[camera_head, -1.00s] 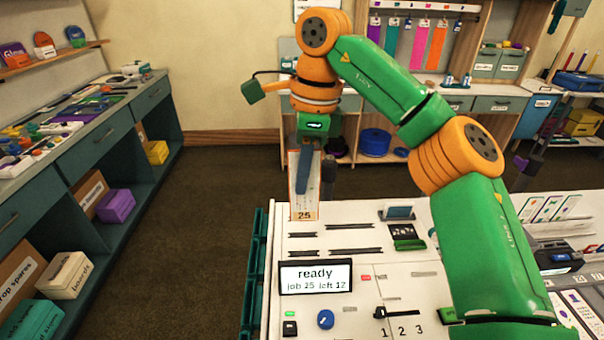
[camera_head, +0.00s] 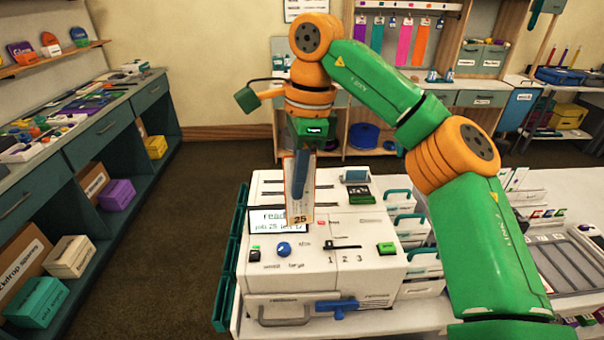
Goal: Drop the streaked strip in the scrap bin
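My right gripper (camera_head: 303,160) points down over the white machine and is shut on a pale strip (camera_head: 299,211). The strip hangs upright, has an orange edge and the number 25 at its bottom, and covers part of the machine's display. Streaks on it are too small to make out. One blue-grey finger lies across the strip's upper part. My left gripper is not in view. I cannot make out a labelled scrap bin.
The white machine (camera_head: 330,273) has a display (camera_head: 268,219), a blue knob (camera_head: 284,249) and a blue lever (camera_head: 336,306). Drawers with teal handles (camera_head: 411,219) stand right of it. A teal rack (camera_head: 230,262) runs along its left side. Open floor (camera_head: 150,235) lies left.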

